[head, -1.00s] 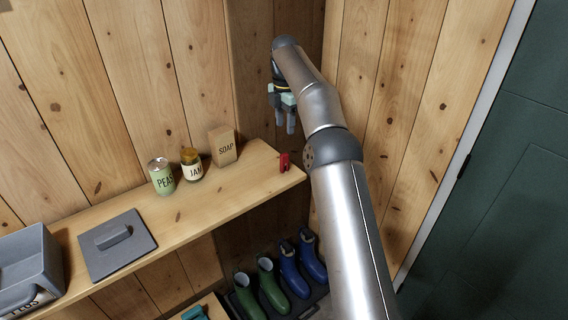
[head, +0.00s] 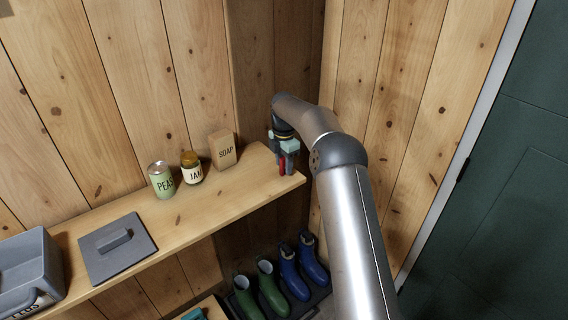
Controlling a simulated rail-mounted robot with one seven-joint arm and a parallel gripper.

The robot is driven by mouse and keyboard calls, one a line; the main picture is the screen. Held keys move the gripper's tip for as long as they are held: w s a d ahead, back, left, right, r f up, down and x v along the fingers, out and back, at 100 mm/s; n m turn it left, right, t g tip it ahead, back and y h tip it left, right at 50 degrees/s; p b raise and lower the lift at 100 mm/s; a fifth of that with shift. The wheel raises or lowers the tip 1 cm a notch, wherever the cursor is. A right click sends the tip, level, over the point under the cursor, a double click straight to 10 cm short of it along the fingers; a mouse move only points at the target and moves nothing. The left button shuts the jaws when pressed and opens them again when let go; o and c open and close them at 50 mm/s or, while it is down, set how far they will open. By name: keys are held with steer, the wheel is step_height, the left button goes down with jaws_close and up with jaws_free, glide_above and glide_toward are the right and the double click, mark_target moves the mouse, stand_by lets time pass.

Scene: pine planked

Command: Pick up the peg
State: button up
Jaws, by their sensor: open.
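The red peg (head: 283,166) stands on the wooden shelf near its right end. My gripper (head: 287,171) is open and lowered over it, with its fingers pointing down. The fingers hide part of the peg, and a strip of red shows between and beside them. I cannot tell whether a finger touches the peg.
On the shelf (head: 205,206), a box marked SOAP (head: 223,152), a jam jar (head: 191,168) and a can of peas (head: 160,181) stand left of the gripper. A grey lid (head: 118,247) and a grey bin (head: 28,275) lie farther left. Boots (head: 272,288) stand below.

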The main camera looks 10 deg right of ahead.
steer(key=shift+f, duration=0.25)
jaws_close()
steer(key=shift+r, duration=0.1)
